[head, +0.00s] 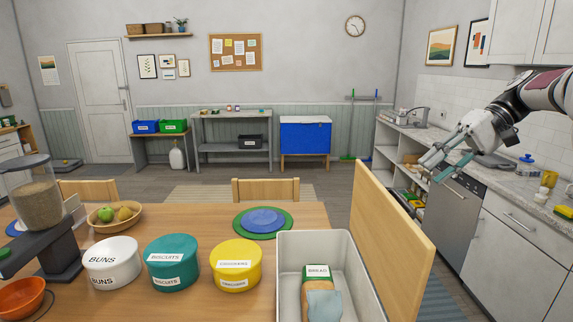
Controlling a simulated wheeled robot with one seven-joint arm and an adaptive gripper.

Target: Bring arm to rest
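My gripper (433,170) is at the right in the head view, at the end of my raised white and dark arm, which enters from the upper right edge. Its fingers point down and to the left, with a gap between them. They are open and hold nothing. The gripper hangs in the air, in front of the kitchen counter and dishwasher in the picture, and appears to touch nothing.
A wooden table (205,218) holds a BUNS tin (111,262), a teal BISCUITS tin (171,264), a yellow tin (236,266) and a bin (312,240) with bread (318,284). An upright wooden panel (388,235) stands below my gripper. The counter (530,188) is at right.

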